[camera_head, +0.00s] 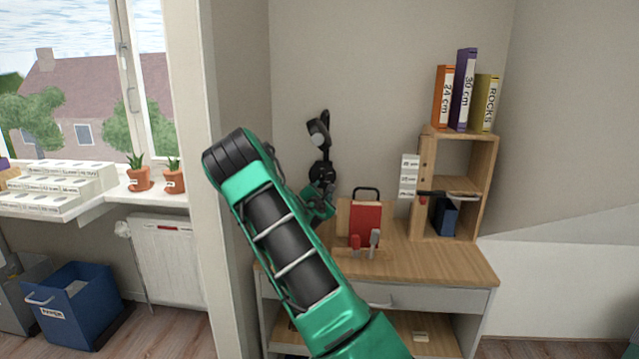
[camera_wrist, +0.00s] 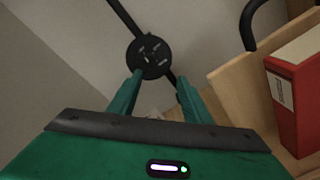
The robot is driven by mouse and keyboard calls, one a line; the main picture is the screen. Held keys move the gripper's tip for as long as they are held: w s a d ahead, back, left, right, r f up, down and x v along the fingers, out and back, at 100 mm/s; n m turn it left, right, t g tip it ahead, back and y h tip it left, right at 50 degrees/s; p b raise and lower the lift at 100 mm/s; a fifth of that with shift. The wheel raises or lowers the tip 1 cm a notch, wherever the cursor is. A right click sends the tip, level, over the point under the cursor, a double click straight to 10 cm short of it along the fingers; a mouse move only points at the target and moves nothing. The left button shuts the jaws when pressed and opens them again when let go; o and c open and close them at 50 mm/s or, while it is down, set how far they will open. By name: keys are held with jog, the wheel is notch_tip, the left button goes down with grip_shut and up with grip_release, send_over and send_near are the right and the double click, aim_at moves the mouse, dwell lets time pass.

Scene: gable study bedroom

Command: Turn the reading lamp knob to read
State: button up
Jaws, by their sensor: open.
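The black reading lamp (camera_head: 319,133) is at the wall above the desk, left of the bookcase. Its round black knob plate (camera_wrist: 149,56) shows in the wrist view with pale marks on its face; I cannot read them or tell the setting. Thin black rods run from it to the upper left and lower right. My gripper (camera_wrist: 159,86) is open and empty, its green fingers pointing at the disc. The left fingertip overlaps the disc's lower edge in the picture; I cannot tell whether it touches. In the head view my gripper (camera_head: 318,205) is just below the lamp's dark joint, partly hidden by my arm.
The wooden desk (camera_head: 450,262) holds a red binder (camera_head: 365,226), a board and small tools close to the right of my gripper. A wooden bookcase (camera_head: 483,190) with binders on top stands further right. A window sill (camera_head: 120,190) with potted plants is left, past a wall edge.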

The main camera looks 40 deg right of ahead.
aim_at(321, 178)
jog(key=w+d+n, duration=0.1)
jog(key=w+d, duration=0.1)
jog(key=w, duration=0.1)
jog(key=w+d+n+t, duration=0.1)
jog(key=w+d, duration=0.5)
jog(key=shift+w+d+n+t, duration=0.1)
jog(key=shift+w+n+t, duration=0.1)
jog(key=shift+n+t, duration=0.15)
jog(key=shift+r, duration=0.1)
